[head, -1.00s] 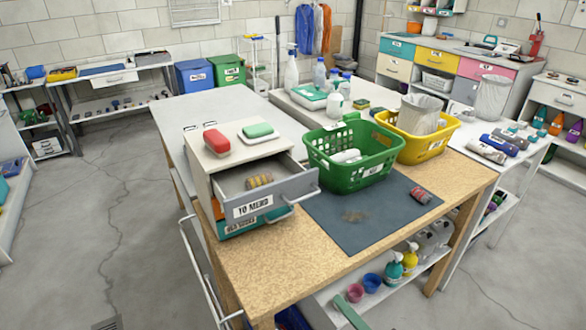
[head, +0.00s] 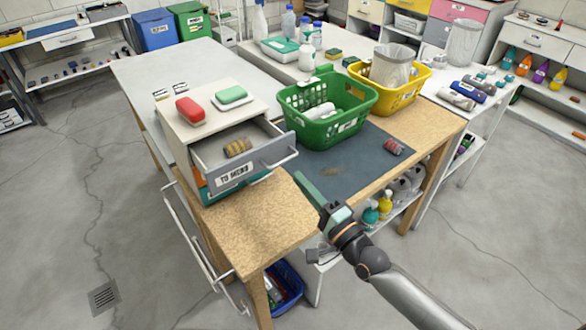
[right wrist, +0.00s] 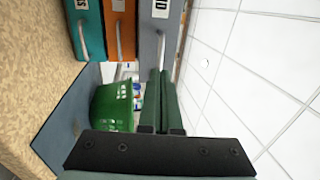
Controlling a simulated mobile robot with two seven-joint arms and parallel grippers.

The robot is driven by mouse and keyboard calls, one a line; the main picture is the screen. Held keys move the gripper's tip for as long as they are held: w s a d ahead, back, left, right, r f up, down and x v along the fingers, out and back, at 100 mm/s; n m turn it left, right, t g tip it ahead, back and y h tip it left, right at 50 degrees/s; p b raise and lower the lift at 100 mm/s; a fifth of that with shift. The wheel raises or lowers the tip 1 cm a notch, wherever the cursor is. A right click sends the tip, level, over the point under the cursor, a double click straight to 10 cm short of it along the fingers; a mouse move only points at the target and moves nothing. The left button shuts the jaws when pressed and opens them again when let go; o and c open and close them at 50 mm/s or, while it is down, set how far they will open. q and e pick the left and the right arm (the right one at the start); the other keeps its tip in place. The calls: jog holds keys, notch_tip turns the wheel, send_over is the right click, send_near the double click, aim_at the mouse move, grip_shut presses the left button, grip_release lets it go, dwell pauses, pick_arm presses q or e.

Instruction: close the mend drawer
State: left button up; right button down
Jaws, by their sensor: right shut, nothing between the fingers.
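The grey-fronted mend drawer (head: 268,158), labelled "TO MEND", is pulled out of the small white cabinet (head: 180,140) on the wooden bench. A striped yellow-brown roll (head: 237,147) lies inside it. Its front and bar handle also show at the top of the right wrist view (right wrist: 150,40), above-left of the fingers. My right gripper (head: 306,186) is shut and empty, in front of and to the right of the drawer handle. In the right wrist view its green fingers (right wrist: 160,85) point towards the handle; contact is not clear. My left gripper is not in view.
A green basket (head: 318,128) stands behind the gripper on the grey mat (head: 335,172), with a yellow basket (head: 400,97) beyond. Orange (right wrist: 118,30) and teal (right wrist: 86,30) drawer fronts adjoin the mend drawer. A red object and a green one sit on the cabinet.

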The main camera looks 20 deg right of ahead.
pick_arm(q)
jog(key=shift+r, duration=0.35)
pick_arm(e)
jog(key=x, duration=0.3)
jog(key=shift+w+a, duration=0.1)
jog(key=shift+w, duration=0.2)
